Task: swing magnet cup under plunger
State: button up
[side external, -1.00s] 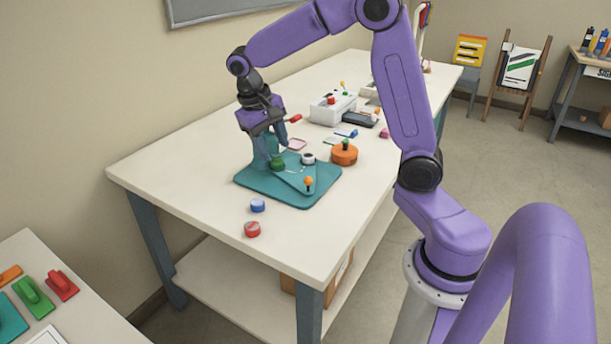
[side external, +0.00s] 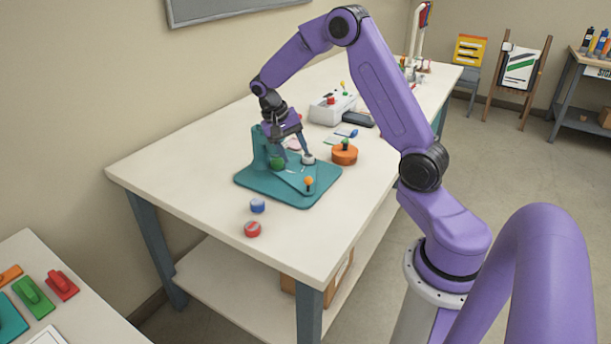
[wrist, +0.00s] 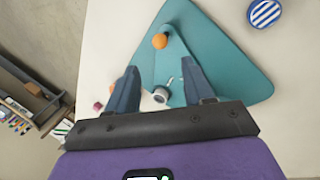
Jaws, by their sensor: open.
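A teal base plate (side external: 270,188) with an upright post (side external: 260,150) stands on the white table. A flat teal swing arm lies on it, with an orange knob (side external: 309,182) at its near end. It also shows in the wrist view, its orange knob (wrist: 160,41) ahead of my fingers. A small white cup with a dark centre (side external: 308,159) sits at the other end; in the wrist view this cup (wrist: 160,96) appears between my fingers. A green round part (side external: 278,163) is beside the post. My gripper (side external: 292,158) is open and low over the plate. Contact with the cup cannot be told.
An orange puck with a green knob (side external: 344,155) stands right of the plate. A blue button (side external: 257,205) and a red one (side external: 252,229) lie in front. A white machine (side external: 332,110) and a dark pad (side external: 358,119) are behind. The table's near left is clear.

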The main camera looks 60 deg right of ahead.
aim_at(307, 178)
jog(key=x, duration=0.9)
jog(key=shift+s+f, duration=0.1)
jog(key=shift+f, duration=0.25)
grip_shut()
